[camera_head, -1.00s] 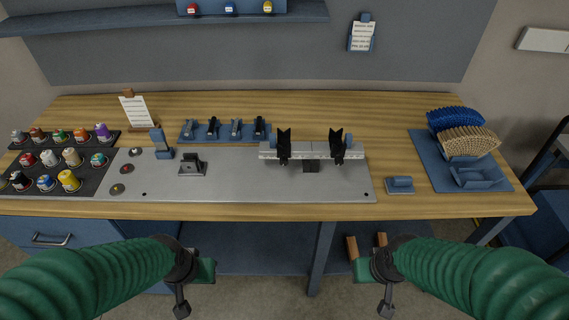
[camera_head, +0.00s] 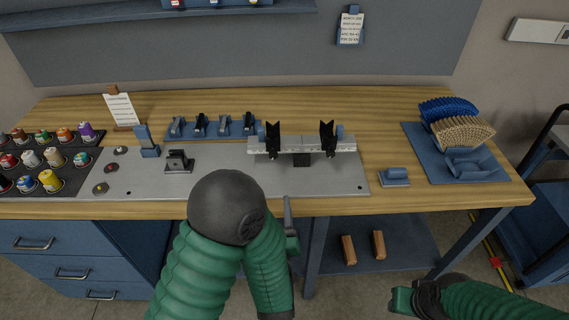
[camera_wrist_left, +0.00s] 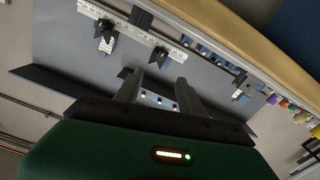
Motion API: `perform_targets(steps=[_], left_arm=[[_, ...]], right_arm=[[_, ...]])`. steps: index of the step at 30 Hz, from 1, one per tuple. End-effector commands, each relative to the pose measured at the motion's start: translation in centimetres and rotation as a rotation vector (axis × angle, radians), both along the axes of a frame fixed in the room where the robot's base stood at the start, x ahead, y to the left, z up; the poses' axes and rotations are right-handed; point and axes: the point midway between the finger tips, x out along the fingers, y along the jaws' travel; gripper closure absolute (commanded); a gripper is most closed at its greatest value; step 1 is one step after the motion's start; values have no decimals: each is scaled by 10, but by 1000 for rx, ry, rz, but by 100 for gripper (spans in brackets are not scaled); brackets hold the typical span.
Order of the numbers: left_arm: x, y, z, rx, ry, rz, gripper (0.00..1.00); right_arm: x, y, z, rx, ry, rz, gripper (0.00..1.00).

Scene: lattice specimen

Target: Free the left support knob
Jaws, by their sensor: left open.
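The rail (camera_head: 300,145) stands on the grey plate and carries two black V-shaped supports. The left support (camera_head: 273,138) is upright, with a small blue piece (camera_head: 261,133) beside it; I cannot tell whether this is its knob. The right support (camera_head: 328,138) has a similar blue piece. In the left wrist view the rail (camera_wrist_left: 125,22) and both supports are at the upper left, apart from my fingers. My left gripper (camera_wrist_left: 158,78) is open and empty; in the head view it (camera_head: 288,215) is partly hidden, before the bench's front edge. My right gripper (camera_head: 403,298) is low at right, its fingers unclear.
A grey block (camera_head: 178,163) and blue stand (camera_head: 147,142) are on the plate's left. A blue rack (camera_head: 214,126) of black-topped tools is behind. Paint pots (camera_head: 48,158) are far left.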

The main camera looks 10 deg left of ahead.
Motion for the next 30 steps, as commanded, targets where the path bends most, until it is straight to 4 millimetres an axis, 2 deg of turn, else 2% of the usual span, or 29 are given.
perform_targets(steps=[1,4,9,11,21,25,30], left_arm=[[3,1,-7,-2,-4,3,53],[12,3,-10,-5,-7,4,53],[25,7,-9,0,-10,-2,53],[42,12,1,-1,-2,1,53],[126,36,1,1,0,-1,53],[148,42,1,0,0,-2,53],[159,45,0,2,1,-3,53]], right_arm=[[0,0,-14,0,0,0,64],[0,0,-37,0,0,0,64],[0,0,-75,0,1,0,64],[-1,0,-60,0,2,0,64],[0,0,-56,0,0,0,64],[0,0,-56,0,0,0,64],[0,0,-56,0,0,0,64]])
